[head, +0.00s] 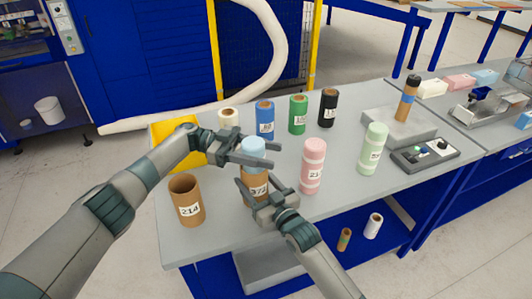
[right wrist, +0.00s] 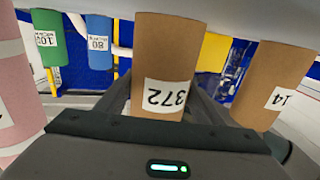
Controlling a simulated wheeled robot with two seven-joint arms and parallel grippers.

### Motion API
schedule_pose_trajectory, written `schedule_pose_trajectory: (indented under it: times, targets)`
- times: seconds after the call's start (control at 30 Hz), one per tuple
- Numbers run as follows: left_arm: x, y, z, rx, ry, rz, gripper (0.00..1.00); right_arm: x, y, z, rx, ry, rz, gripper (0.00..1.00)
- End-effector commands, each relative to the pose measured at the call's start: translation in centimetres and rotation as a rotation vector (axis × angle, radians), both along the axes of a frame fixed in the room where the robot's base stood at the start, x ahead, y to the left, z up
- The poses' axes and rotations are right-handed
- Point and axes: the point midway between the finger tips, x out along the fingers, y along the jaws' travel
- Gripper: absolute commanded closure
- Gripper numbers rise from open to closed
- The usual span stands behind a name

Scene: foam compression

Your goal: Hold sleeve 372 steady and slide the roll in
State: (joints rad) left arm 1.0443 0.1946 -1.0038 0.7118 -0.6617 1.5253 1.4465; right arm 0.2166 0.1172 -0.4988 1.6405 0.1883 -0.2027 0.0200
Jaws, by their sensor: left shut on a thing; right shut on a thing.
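Sleeve 372 (head: 256,189), a brown cardboard tube with a white label, stands upright on the grey table. My right gripper (head: 258,193) is shut on it from the front right. In the right wrist view the sleeve (right wrist: 165,55) appears upside down between the fingers. The light blue roll (head: 253,145) is upright directly above the sleeve in the head view. My left gripper (head: 266,149) is shut on the roll, coming in from the left. The fingers hide where roll and sleeve meet, so I cannot tell whether the roll's lower end is inside.
An open brown sleeve 214 (head: 187,203) stands left. A pink roll (head: 312,168) and a pale green roll (head: 373,150) stand right. White, blue (head: 265,118), green (head: 298,114) and black (head: 328,108) rolls stand behind.

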Motion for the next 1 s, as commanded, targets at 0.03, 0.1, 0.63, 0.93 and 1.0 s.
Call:
schedule_pose_trajectory:
  times: [0.03, 0.1, 0.63, 0.93, 1.0]
  targets:
    - [0.0, 0.0, -0.2, 0.000, 0.001, 0.000, 0.84, 0.0, 0.0, 0.0, 0.000, 0.000, 0.000, 0.63]
    - [0.0, 0.0, -0.3, 0.000, 0.001, 0.001, 0.84, 0.0, 0.0, 0.0, 0.000, 0.000, 0.000, 0.63]
    - [0.0, -0.1, -1.6, 0.000, 0.000, -0.001, 0.84, 0.0, 0.0, 0.0, 0.000, 0.000, 0.000, 0.63]
    - [0.0, 0.0, -2.4, 0.000, 0.001, 0.000, 0.84, 0.0, 0.0, 0.0, 0.000, 0.000, 0.000, 0.63]
    - [0.0, 0.0, -2.6, 0.000, 0.001, 0.001, 0.84, 0.0, 0.0, 0.0, 0.000, 0.000, 0.000, 0.63]
